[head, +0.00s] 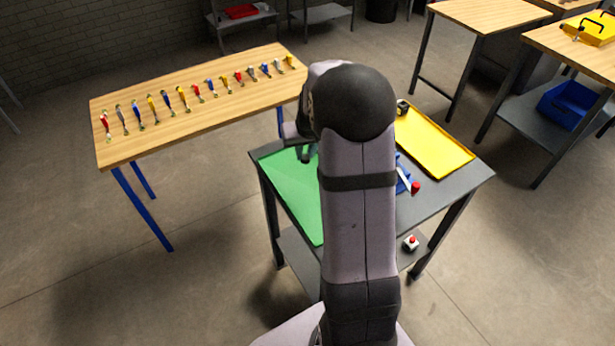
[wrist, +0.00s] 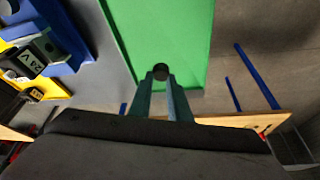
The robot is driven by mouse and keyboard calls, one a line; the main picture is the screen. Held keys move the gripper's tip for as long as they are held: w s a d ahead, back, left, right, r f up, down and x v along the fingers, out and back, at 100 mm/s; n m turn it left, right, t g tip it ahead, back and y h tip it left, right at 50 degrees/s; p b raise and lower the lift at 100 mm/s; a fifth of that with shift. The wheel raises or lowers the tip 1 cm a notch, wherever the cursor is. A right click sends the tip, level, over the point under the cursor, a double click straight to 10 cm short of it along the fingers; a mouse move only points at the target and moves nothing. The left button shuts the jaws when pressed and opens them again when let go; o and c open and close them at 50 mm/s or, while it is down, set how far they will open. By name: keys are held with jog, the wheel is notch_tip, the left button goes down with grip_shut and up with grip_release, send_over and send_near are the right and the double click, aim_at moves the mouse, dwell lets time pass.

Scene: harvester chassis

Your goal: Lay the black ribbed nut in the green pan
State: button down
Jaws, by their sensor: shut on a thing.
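The black ribbed nut (wrist: 161,71) is held between the fingertips of my gripper (wrist: 160,80), seen in the wrist view. Its ribs are too small to make out. The green pan (wrist: 150,25) lies below and beyond the fingertips, and the nut shows against its surface near one edge. In the head view the green pan (head: 290,185) lies on the left of the grey bench, and my arm hides its right part. My gripper (head: 308,153) shows only partly there, over the pan's far end. The height of the nut above the pan cannot be told.
A yellow tray (head: 435,140) lies on the right of the grey bench (head: 455,190). A small dark object (head: 402,106) is at its far left corner. A blue item with a red-ended tool (head: 410,185) is beside my arm. A wooden table (head: 180,125) with a row of tools stands behind left.

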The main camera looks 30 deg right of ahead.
jog(key=shift+f+p, duration=0.65)
jog(key=shift+f, duration=3.5)
jog(key=shift+f, duration=0.1)
jog(key=c, duration=1.6)
grip_release()
jog(key=shift+c, duration=0.2)
jog(key=shift+r, duration=0.35)
jog(key=b+v, duration=0.1)
jog(key=v, duration=1)
jog(key=shift+r+b, duration=0.25)
jog(key=shift+b, duration=0.1)
